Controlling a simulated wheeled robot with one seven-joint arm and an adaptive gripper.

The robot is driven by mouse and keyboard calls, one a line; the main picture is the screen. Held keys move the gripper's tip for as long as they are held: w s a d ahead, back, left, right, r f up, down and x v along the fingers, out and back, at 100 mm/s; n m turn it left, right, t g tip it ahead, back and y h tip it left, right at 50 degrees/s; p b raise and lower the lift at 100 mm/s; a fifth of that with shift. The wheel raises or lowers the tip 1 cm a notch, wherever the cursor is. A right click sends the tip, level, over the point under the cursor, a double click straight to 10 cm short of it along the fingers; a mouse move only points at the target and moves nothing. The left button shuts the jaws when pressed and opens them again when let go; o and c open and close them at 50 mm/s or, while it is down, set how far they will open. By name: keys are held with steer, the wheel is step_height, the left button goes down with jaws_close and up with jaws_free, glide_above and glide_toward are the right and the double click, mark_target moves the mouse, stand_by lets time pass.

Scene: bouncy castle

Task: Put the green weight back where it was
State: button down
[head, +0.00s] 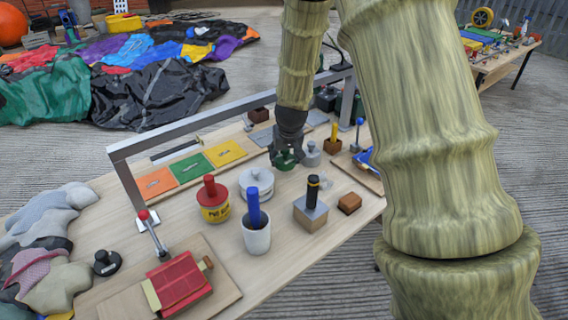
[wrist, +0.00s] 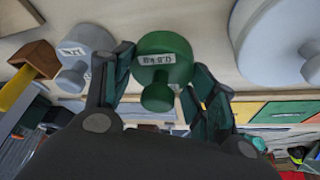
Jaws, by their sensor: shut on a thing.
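The green weight (head: 284,160) is a short cylinder with a knob and a small label.
Orange (head: 157,182), green (head: 191,167) and yellow (head: 225,153) squares lie in a row under a metal frame (head: 230,109).

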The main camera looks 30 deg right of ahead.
mark_target(285, 159)
steer(key=shift+w+f, duration=0.1)
steer(key=shift+f, duration=1.45)
steer(key=shift+f, duration=0.15)
steer(key=shift+c, duration=2.4)
jaws_free()
steer(key=v, duration=1.2)
